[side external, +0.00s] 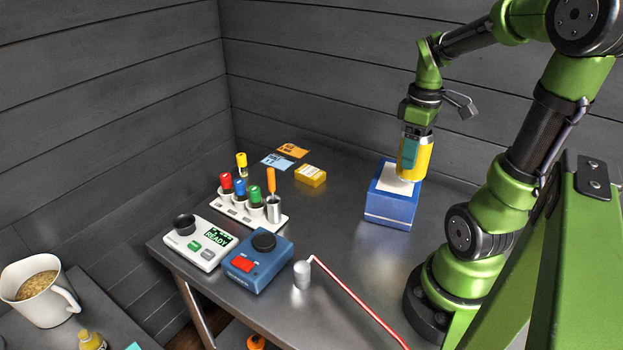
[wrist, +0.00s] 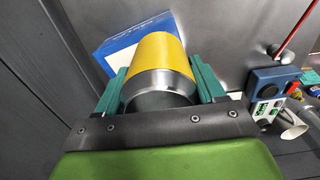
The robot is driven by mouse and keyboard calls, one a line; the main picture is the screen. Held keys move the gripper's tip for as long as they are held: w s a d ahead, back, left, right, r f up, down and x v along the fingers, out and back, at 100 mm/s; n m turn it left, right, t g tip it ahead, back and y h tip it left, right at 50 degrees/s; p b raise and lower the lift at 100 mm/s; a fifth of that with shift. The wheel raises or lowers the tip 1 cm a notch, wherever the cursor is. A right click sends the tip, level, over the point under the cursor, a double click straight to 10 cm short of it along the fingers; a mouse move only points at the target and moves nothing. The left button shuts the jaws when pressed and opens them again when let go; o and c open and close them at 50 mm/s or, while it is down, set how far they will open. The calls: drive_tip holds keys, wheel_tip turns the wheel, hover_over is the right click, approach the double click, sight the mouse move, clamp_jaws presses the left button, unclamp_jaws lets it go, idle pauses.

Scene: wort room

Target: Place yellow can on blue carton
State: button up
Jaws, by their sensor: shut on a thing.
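The yellow can (side external: 425,160) is upright between the fingers of my gripper (side external: 411,150). It sits over the back right part of the blue carton (side external: 391,209), which has a pale top. I cannot tell whether the can's bottom touches the carton top or hangs just above it. In the wrist view, the can (wrist: 162,58) is gripped between the two teal fingers of my gripper (wrist: 160,88). The blue carton (wrist: 112,48) shows behind the can, partly hidden by it.
A yellow box (side external: 310,175) and two cards lie left of the carton. A white rack (side external: 238,213) holds several coloured vials. A blue device (side external: 258,262), a white READY meter (side external: 199,242) and a red-armed stand (side external: 301,275) are near the front. Bare metal table lies around the carton.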

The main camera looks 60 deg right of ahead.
drive_tip(key=shift+w+d+f, duration=1.8)
drive_tip(key=shift+d+f, duration=0.15)
drive_tip(key=shift+f, duration=0.05)
drive_tip(key=shift+f, duration=0.1)
drive_tip(key=o, duration=1)
wheel_tip(320, 180, up, 12)
drive_tip(key=w+a+m+t+y, duration=0.1)
drive_tip(key=a+m+t, duration=0.1)
drive_tip(key=a, duration=1)
drive_tip(key=w+a+f+m+t+y, duration=0.1)
drive_tip(key=a+t, duration=0.4)
drive_tip(key=a, duration=0.8)
drive_tip(key=shift+w+a+m, duration=0.15)
drive_tip(key=shift+w+m, duration=0.35)
drive_tip(key=shift+w, duration=0.05)
